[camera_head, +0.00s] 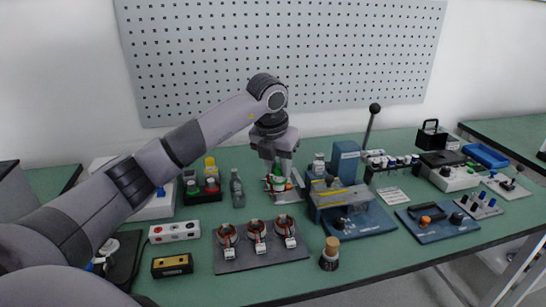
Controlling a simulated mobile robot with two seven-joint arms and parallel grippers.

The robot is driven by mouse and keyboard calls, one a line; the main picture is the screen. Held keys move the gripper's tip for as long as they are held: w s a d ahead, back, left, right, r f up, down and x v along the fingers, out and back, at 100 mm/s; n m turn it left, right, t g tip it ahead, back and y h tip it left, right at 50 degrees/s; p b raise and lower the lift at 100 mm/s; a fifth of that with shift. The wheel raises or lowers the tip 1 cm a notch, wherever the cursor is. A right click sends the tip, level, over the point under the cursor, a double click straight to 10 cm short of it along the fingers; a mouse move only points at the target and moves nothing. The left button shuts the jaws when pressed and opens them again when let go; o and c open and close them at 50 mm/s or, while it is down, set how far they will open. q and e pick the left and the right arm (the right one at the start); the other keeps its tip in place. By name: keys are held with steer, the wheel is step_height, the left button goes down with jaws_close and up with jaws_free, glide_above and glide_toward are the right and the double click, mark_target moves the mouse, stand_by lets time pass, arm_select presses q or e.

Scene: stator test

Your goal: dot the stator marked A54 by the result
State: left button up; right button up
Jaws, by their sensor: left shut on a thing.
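My left gripper (278,160) reaches in from the left and points down at the back middle of the bench. It is shut on a small green dotting tool (279,171), mostly hidden between the fingers. Below it is a pale metal plate (290,195) with an orange-brown part on it, perhaps a stator, partly covered. Three stators with copper-coloured rings, a left one (227,236), a middle one (257,230) and a right one (286,227), sit on a dark grey mat (262,259). Their markings are too small to read. My right gripper is not in view.
A black holder (203,197) with red and green tops stands left of a grey-green bottle (237,189). A cork-topped jar (330,254) is near the front edge. A yellow-black box (172,265) lies front left.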

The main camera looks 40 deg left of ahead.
mark_target(281, 184)
arm_select(q)
steer(key=shift+d+f, duration=0.35)
steer(key=shift+d, duration=0.35)
steer(key=shift+f+b, duration=1.9)
steer(key=shift+f, duration=0.4)
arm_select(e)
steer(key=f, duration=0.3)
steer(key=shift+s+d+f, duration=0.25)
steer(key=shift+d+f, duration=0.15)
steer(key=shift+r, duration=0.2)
arm_select(q)
steer(key=shift+f+b, duration=0.3)
steer(key=shift+f, duration=0.45)
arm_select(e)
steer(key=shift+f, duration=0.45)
arm_select(q)
steer(key=shift+r, duration=0.1)
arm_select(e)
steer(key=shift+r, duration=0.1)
arm_select(q)
steer(key=shift+r+p, duration=2.35)
steer(key=shift+r, duration=0.65)
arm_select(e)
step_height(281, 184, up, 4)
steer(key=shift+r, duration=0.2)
